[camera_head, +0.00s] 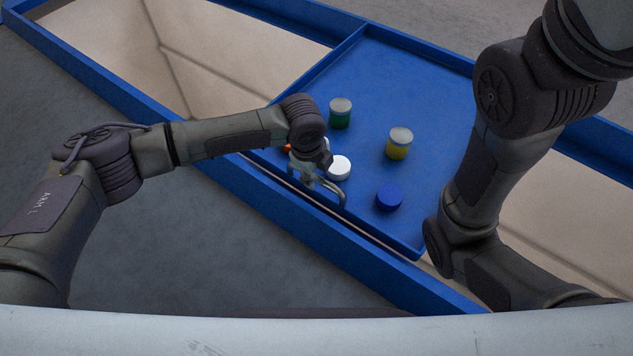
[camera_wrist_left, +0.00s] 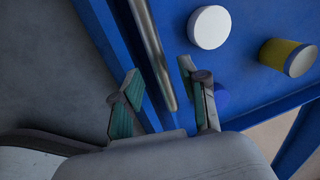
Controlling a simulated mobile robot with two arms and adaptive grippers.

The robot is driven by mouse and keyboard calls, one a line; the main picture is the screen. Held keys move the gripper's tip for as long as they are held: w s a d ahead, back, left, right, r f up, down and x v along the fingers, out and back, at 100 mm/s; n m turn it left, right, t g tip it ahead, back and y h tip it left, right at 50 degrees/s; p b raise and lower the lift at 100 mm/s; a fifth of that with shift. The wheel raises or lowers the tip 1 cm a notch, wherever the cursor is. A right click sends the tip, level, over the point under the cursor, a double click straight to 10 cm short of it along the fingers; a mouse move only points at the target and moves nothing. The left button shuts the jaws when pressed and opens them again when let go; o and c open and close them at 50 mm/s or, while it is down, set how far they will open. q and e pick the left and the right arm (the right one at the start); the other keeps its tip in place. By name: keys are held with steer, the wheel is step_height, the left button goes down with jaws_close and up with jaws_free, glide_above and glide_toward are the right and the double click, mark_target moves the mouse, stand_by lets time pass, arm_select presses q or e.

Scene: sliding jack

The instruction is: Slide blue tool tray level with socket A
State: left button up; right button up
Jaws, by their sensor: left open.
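The blue tool tray (camera_head: 365,75) is a flat blue panel lying across a long blue frame in the head view. A grey metal handle bar (camera_head: 330,193) runs along its near edge, and it also shows in the left wrist view (camera_wrist_left: 153,50). My left gripper (camera_head: 312,176) is at this handle. In the left wrist view its two fingers (camera_wrist_left: 158,92) are spread apart, one on each side of the bar's line; I cannot tell if they touch it. My right arm crosses the right side, but its gripper is out of view. I cannot make out a label for socket A.
On the tray stand a green jar (camera_head: 340,116), a yellow jar (camera_head: 398,147), a white cylinder (camera_head: 339,167) and a blue cylinder (camera_head: 389,198). An orange item (camera_head: 286,148) is mostly hidden behind my left arm. The blue frame (camera_head: 215,190) has raised side rails, with beige floor inside.

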arm_select(q)
steer(key=shift+w+d+f, duration=0.15)
steer(key=shift+f, duration=0.5)
jaws_close()
